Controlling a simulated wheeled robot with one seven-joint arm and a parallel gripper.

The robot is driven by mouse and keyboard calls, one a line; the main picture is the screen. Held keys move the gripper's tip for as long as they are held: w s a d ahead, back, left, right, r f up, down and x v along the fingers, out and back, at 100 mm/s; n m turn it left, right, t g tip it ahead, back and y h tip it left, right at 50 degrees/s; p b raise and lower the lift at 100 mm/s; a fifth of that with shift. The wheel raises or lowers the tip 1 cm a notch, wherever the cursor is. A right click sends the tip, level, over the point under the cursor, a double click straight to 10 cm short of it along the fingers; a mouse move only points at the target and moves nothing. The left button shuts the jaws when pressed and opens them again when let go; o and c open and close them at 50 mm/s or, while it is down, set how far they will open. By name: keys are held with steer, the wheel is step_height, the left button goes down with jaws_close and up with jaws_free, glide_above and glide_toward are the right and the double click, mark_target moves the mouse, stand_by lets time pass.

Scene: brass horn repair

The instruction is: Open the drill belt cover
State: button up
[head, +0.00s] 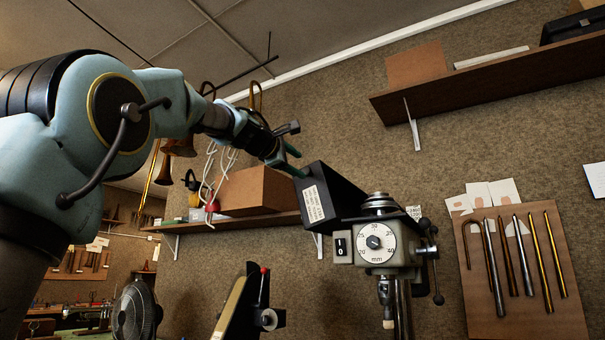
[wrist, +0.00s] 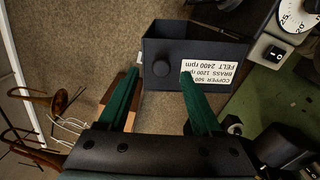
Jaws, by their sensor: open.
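The drill belt cover (head: 340,194) is a black box on top of the grey drill press head (head: 377,243), with a white speed label on its end face. In the wrist view the cover (wrist: 205,50) shows a round black knob (wrist: 162,68) on that face, left of the label. My gripper (head: 299,163) is at the cover's labelled end, its green fingers apart. In the wrist view the fingers (wrist: 160,76) point at the cover, one to each side of the knob and a little short of it. I cannot tell whether they touch the cover. The knob is hidden in the head view.
A wall shelf (head: 270,221) with a cardboard box (head: 256,190) is behind my gripper. The drill's dial (head: 376,242), switch (head: 341,246) and side handle (head: 434,262) are close below the cover. A tube board (head: 520,275) hangs to the right.

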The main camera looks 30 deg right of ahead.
steer(key=b+v, duration=0.2)
steer(key=v, duration=0.5)
steer(key=shift+w+f, duration=0.1)
steer(key=shift+f, duration=0.05)
steer(key=w+a+f+m+y, duration=0.1)
steer(key=w+a+f+y, duration=0.25)
steer(key=f, duration=0.65)
steer(key=w+a+f+y, duration=0.2)
steer(key=w+f, duration=0.3)
steer(key=f, duration=0.5)
steer(key=a+f+m+g+y, duration=0.15)
steer(key=a+f, duration=0.35)
steer(key=f, duration=0.6)
steer(key=a+f+m+g+y, duration=0.1)
steer(key=a+f+y, duration=0.3)
steer(key=f, duration=0.6)
steer(key=s+a+f+m+g+y, duration=0.1)
steer(key=s+a+f+m+g, duration=0.1)
steer(key=s+a+f, duration=0.4)
steer(key=s+a+f+m+g+y, duration=0.1)
steer(key=s+a+f+m, duration=0.1)
steer(key=s+a+f, duration=0.5)
steer(key=s+a+f+m+g+y, duration=0.1)
steer(key=s+a+f, duration=0.5)
steer(key=f, duration=0.9)
steer(key=shift+s+a+m+g+y, duration=0.4)
steer(key=shift+s+m+g, duration=0.25)
steer(key=shift+m+g, duration=0.2)
